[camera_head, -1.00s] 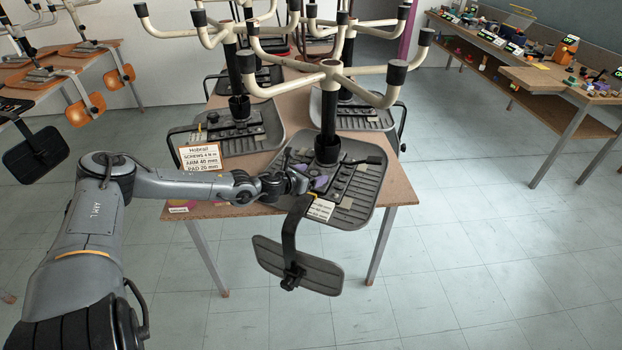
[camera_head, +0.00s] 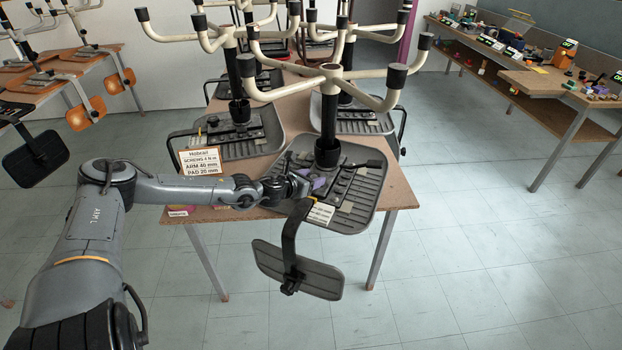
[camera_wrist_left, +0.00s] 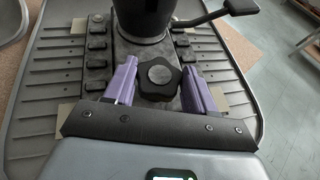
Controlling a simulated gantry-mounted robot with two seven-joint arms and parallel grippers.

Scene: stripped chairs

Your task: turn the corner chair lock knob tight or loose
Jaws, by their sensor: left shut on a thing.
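The corner chair (camera_head: 357,202) lies upside down on the near corner of the wooden table, its dark ribbed seat down and its cream star base up. In the left wrist view its lock knob (camera_wrist_left: 159,77) is black and lobed, in front of the black column. My left gripper (camera_wrist_left: 160,84) has purple fingers on both sides of the knob, shut on it. In the head view the gripper (camera_head: 308,184) reaches in from the left at the seat's underside, and the knob is too small to make out there. My right gripper is not in view.
A sign (camera_head: 200,161) reading screws, arm and pad values stands left of the gripper. A black arm with a pad (camera_head: 298,270) hangs over the table's front edge. More upturned chairs crowd behind. The floor to the right is clear up to a workbench (camera_head: 545,82).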

